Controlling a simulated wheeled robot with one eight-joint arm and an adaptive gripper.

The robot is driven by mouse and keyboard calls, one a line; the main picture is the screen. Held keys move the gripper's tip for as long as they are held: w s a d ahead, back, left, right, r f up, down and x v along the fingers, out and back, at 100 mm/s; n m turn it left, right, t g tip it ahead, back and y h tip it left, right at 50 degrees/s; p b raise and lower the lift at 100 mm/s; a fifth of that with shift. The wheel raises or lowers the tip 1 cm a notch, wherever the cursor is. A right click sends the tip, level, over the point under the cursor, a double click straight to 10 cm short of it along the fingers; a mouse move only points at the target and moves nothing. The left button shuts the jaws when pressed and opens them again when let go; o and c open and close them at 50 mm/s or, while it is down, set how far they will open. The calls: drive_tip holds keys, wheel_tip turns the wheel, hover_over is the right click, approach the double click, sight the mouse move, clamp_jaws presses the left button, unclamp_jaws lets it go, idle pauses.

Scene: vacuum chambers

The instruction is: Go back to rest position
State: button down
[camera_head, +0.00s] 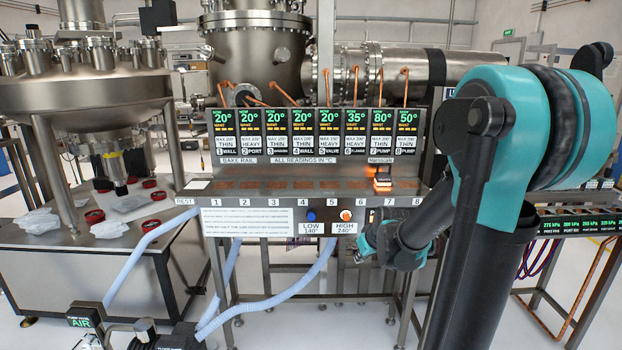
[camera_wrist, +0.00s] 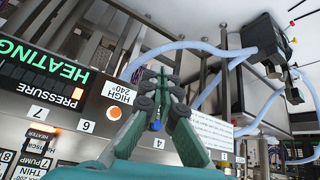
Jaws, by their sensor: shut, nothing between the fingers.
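My gripper (camera_wrist: 162,76) is shut and empty, its dark pads together in the wrist view. In the head view my teal arm comes down from the right, and my gripper (camera_head: 362,254) is small and partly hidden at the front of the control bench (camera_head: 262,186), below the HIGH button. The orange HIGH 240° button (camera_head: 346,215) is lit; it also shows in the wrist view (camera_wrist: 114,113), apart from my fingers. The blue LOW 140° button (camera_head: 311,216) is beside it. A glowing orange block (camera_head: 383,181) stands at slot 7 of the rail.
A row of temperature displays (camera_head: 307,134) stands above the bench. A REST label (camera_head: 185,201) marks the rail's left end. A metal table (camera_head: 120,232) with a steel chamber stands left. Pale blue hoses (camera_head: 270,299) hang below. Gauges (camera_head: 578,223) stand at right.

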drive_tip(key=s+d+f+m+g+h, duration=0.1)
drive_tip(key=s+f+m, duration=0.1)
drive_tip(key=s, duration=0.9)
drive_tip(key=s+d+f+m+g, duration=0.1)
drive_tip(key=s+d+f+m, duration=0.1)
drive_tip(key=s, duration=0.8)
drive_tip(key=shift+s+f+g+h, duration=0.3)
drive_tip(key=shift+s+f+h, duration=0.1)
drive_tip(key=shift+f, duration=0.3)
